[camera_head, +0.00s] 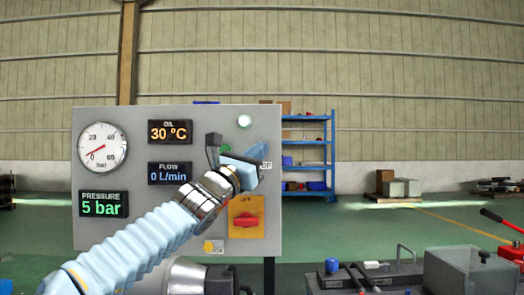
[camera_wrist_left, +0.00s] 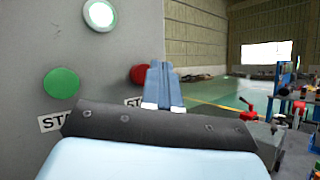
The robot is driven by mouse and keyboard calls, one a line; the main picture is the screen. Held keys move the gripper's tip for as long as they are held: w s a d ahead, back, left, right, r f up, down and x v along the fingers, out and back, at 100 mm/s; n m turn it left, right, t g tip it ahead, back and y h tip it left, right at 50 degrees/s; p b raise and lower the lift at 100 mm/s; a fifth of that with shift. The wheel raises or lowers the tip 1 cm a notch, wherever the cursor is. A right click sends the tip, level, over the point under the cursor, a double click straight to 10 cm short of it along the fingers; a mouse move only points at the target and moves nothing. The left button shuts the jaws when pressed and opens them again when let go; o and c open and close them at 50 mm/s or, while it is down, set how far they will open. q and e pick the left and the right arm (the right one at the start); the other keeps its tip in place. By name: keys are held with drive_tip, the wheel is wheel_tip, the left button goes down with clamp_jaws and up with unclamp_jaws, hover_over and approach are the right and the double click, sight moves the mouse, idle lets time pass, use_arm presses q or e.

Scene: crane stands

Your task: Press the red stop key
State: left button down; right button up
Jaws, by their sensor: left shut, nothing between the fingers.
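The red stop key (camera_wrist_left: 138,74) is a round red button on the grey control panel (camera_head: 150,120). In the left wrist view its right part is hidden behind my left fingers, and its label is partly covered. In the head view the key is hidden behind my left gripper (camera_head: 264,155); only the end of a white label shows there. My left gripper is shut and empty, with its blue fingertips (camera_wrist_left: 163,85) just right of the key in the wrist view. I cannot tell whether they touch the panel. My right gripper is not in view.
A green start button (camera_wrist_left: 61,83) sits left of the red key, and a white lamp (camera_head: 244,121) above. A red rotary switch (camera_head: 246,219) on a yellow plate is lower on the panel. A gauge (camera_head: 102,147) and displays fill its left. A blue shelf (camera_head: 308,155) stands behind.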

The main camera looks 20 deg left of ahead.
use_arm(q)
drive_tip(key=shift+w, duration=0.1)
idle(0.6)
drive_tip(key=shift+w+a, duration=0.1)
drive_tip(key=shift+w, duration=0.2)
drive_tip(key=shift+w+a+p, duration=0.15)
drive_tip(key=shift+w+p, duration=0.3)
drive_tip(key=shift+w, duration=0.05)
idle(0.7)
drive_tip(key=shift+s, duration=0.1)
drive_tip(key=shift+s+d+b, duration=0.25)
drive_tip(key=shift+s+b, duration=0.5)
